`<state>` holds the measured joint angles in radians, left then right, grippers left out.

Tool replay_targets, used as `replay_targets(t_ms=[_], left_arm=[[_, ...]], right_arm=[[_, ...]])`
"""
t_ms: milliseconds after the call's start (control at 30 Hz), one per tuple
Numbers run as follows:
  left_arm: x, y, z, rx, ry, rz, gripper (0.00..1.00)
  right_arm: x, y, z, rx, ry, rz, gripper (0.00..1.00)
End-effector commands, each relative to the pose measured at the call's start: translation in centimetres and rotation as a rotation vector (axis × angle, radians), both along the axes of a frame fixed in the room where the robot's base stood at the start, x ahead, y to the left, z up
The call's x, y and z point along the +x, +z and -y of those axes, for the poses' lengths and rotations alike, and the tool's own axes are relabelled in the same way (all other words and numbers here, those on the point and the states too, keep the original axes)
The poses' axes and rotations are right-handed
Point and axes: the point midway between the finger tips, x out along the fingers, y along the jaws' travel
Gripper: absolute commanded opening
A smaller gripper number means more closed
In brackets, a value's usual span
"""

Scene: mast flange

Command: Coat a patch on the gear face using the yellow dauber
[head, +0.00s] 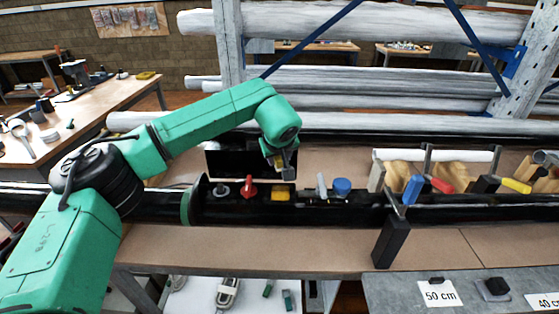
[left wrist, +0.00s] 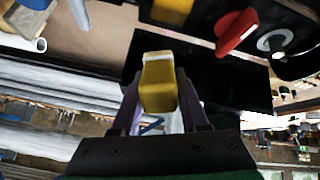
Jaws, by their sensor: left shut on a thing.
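The yellow dauber (left wrist: 158,88), a yellow block with a pale end, is held between my left gripper's fingers (left wrist: 160,110) in the left wrist view. In the head view my left gripper (head: 283,163) hangs above the black rack, over a yellow piece (head: 280,194) there, with a gap between; the held dauber is hard to make out. That yellow piece also shows at the top of the left wrist view (left wrist: 171,9). I cannot make out a gear face for certain in either view. My right gripper is not in view.
The black rack (head: 245,213) also carries a red piece (head: 248,187), a grey piece (head: 220,190) and a blue piece (head: 341,187). A black panel (head: 225,163) stands behind it. Clamps with blue (head: 413,188), red and yellow handles stand to the right. The brown bench front (head: 300,247) is clear.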

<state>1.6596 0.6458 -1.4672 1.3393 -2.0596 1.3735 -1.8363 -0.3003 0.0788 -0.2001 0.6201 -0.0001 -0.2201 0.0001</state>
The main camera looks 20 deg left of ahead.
Motion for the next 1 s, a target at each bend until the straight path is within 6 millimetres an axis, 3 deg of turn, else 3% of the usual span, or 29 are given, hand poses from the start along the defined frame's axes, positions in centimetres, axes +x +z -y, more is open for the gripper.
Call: replay_targets(t_ms=[267,567,1000], left_arm=[[0.0,0.3,0.0,0.0,0.0,0.0,0.0],[0.0,3.4,0.0,0.0,0.001,0.001,0.0],[0.0,3.2,0.0,0.0,0.0,0.0,0.0]], right_arm=[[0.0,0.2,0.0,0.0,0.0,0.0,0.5],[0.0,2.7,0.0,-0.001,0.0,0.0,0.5],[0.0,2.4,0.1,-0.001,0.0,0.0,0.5]])
